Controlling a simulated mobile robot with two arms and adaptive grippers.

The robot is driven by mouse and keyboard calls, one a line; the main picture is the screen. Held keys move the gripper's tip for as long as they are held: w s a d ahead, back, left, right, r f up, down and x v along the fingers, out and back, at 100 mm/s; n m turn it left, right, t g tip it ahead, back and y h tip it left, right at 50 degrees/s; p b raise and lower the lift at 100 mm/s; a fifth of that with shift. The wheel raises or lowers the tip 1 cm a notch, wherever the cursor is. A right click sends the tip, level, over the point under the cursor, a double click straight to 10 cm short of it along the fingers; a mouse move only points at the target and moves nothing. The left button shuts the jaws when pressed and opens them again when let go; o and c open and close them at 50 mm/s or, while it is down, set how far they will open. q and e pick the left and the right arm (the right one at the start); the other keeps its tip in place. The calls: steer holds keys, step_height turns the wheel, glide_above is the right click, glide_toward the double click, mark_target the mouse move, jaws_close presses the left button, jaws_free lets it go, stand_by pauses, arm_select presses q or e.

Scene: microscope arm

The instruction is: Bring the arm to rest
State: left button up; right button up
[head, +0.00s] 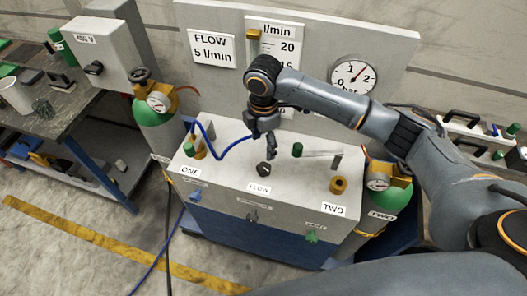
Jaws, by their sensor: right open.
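My right arm reaches in from the right, over the top of the grey gas console (228,180). Its gripper (266,148) hangs pointing down, open, with nothing visible between its fingers. It is just above and behind the black FLOW knob (264,169); whether it touches anything there I cannot tell. A blue hose (218,152) runs from the ONE side of the console up to near the gripper, and its end is hard to make out. My left gripper is out of view.
The upright panel (229,71) with a gauge (352,75) stands close behind my arm. Gas cylinders flank the console at left (160,128) and right (390,194). A cluttered bench (62,117) is far left.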

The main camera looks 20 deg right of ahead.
steer(key=shift+r, duration=0.5)
